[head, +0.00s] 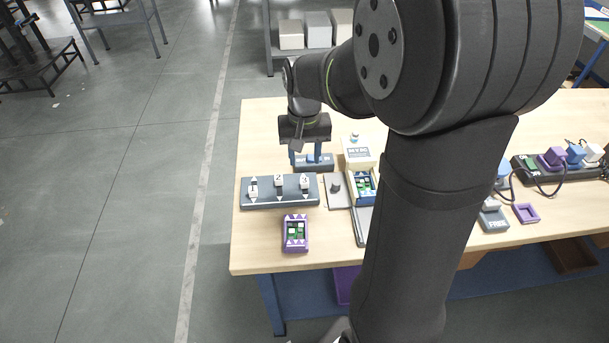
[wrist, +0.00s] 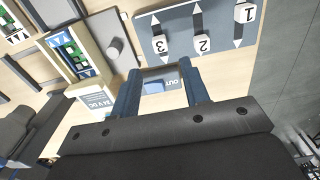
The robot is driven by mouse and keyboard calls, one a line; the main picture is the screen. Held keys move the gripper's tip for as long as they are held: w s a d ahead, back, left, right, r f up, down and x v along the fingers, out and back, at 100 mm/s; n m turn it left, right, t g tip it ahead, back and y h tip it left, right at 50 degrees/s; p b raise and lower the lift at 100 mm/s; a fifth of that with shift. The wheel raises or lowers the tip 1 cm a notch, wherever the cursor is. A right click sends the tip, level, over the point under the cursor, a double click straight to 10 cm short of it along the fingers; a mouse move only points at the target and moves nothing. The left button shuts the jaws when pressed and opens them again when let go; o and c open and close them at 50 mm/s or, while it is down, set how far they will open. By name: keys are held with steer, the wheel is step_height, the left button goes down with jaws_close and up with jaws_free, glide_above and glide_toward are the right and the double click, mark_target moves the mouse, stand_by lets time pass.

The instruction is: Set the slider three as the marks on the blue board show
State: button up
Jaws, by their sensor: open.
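The dark slider panel (head: 266,203) lies at the left of the table and shows upside down in the wrist view (wrist: 180,20). Slider three's white knob (head: 304,184) is its rightmost in the head view and sits toward the far end of its track; in the wrist view the knob (wrist: 160,44) reads "3". The blue board (head: 351,191), with green and white pieces and white triangles, stands right of the panel, also in the wrist view (wrist: 56,58). Its exact marks are too small to read. My gripper (wrist: 161,72) is open and empty, beyond the panel over the "OUT" box (wrist: 173,84).
Sliders one (wrist: 244,13) and two (wrist: 203,42) are on the same panel. A grey plate with a round knob (head: 335,187) stands between panel and blue board. A purple board (head: 296,218) lies nearer. A "24 V DC" box (wrist: 97,100) is beside my gripper. The table's left edge is close.

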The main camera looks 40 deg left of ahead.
mark_target(304, 180)
step_height(304, 180, down, 8)
steer(key=shift+r, duration=0.1)
steer(key=shift+c, duration=0.4)
jaws_close()
